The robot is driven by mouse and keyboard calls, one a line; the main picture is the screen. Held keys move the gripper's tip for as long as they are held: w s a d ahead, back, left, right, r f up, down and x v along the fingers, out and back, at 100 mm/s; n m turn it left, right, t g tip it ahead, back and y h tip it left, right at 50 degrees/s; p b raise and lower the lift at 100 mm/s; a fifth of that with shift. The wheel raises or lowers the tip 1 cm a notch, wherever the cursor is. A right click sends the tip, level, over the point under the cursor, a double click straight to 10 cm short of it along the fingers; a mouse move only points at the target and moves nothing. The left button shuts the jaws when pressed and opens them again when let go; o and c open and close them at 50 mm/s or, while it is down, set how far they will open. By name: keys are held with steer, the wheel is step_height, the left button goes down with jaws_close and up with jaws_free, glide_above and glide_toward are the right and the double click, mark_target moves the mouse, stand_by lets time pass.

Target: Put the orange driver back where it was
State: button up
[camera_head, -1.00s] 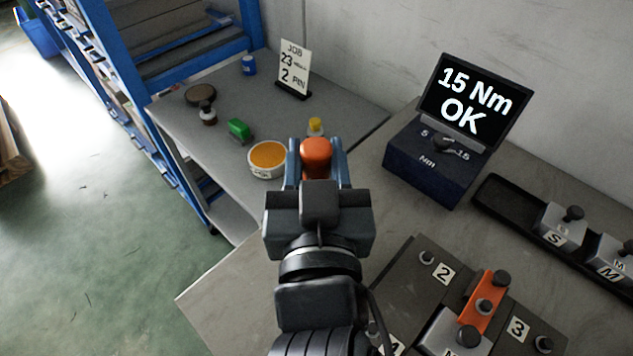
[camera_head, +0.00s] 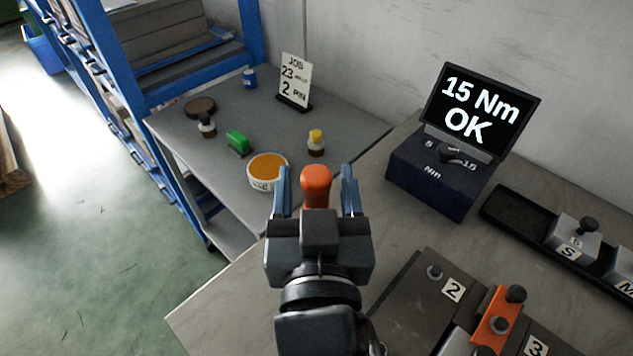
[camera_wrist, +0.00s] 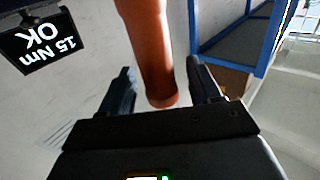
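The orange driver (camera_head: 316,184) shows its rounded orange end between the fingers of my gripper (camera_head: 315,170) in the head view. In the wrist view, the orange driver (camera_wrist: 148,45) runs from the top edge down between the two fingers of my gripper (camera_wrist: 160,68). A gap shows on each side of it, so my gripper is open around the driver and not clamping it. What the driver rests on is hidden.
The tester (camera_head: 435,182) behind on the right reads "15 Nm OK". A tub of orange stuff (camera_head: 267,184), a yellow-capped bottle (camera_head: 316,147) and a green item (camera_head: 238,142) stand left. A dark fixture (camera_head: 415,290) and a black tray (camera_head: 520,215) lie right.

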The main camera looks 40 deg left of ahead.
steer(key=shift+r, duration=0.15)
steer(key=b+v, duration=0.2)
steer(key=v, duration=1)
stand_by(0.4)
